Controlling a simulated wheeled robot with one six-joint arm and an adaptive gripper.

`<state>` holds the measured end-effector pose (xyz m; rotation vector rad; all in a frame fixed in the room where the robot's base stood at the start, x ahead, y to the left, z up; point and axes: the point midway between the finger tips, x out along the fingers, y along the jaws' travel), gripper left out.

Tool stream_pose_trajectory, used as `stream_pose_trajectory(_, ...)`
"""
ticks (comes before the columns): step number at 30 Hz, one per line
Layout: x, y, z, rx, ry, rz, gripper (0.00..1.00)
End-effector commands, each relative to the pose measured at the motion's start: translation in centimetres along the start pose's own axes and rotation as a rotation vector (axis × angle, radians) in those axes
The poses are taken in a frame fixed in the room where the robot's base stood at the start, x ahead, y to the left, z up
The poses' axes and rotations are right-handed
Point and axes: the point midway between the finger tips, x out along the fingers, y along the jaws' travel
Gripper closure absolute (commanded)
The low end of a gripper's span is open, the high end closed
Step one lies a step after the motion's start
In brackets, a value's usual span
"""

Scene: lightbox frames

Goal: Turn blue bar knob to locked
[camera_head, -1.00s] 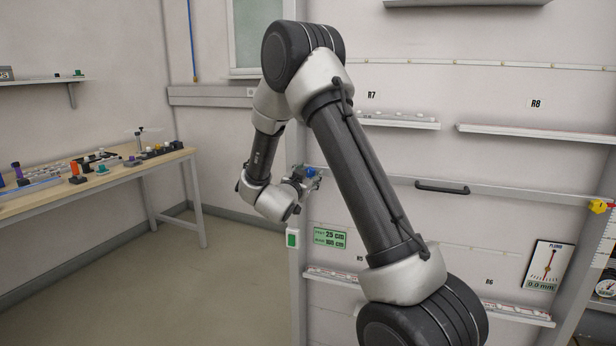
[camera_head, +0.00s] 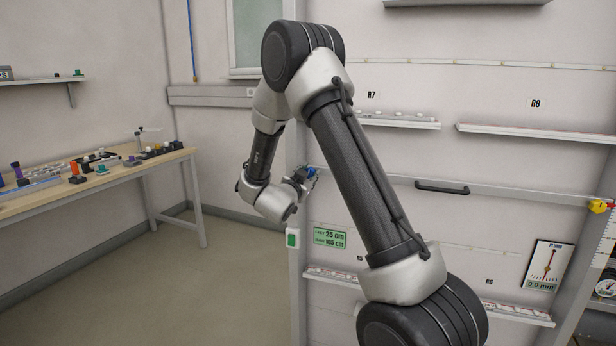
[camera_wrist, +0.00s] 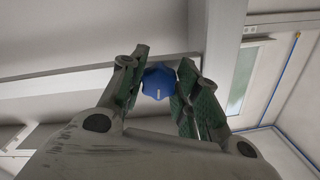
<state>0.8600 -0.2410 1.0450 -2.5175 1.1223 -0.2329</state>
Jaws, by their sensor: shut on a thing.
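The blue knob (camera_wrist: 158,82) has a lobed rim and a pale pointer line on its face. In the wrist view it sits between the two fingers of my gripper (camera_wrist: 159,88), which touch it on both sides; the jaws are shut on it. In the head view the blue knob (camera_head: 311,172) shows small at the left end of a grey horizontal bar (camera_head: 520,193), with my gripper (camera_head: 304,177) at it. Any locked or unlocked marking around the knob is too small to read.
A yellow knob (camera_head: 598,206) is at the bar's right end, and a black handle (camera_head: 442,187) is on the bar. Narrow ledges (camera_head: 540,133) stick out from the panel. A workbench (camera_head: 100,180) with small parts stands at the left. The floor between is clear.

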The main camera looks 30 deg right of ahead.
Motion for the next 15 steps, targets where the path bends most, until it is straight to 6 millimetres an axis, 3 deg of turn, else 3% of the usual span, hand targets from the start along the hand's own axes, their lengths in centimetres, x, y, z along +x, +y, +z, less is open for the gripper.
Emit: stream_pose_trajectory(15,0.01,-0.21,-0.14,0.472,0.002,-0.001,0.92)
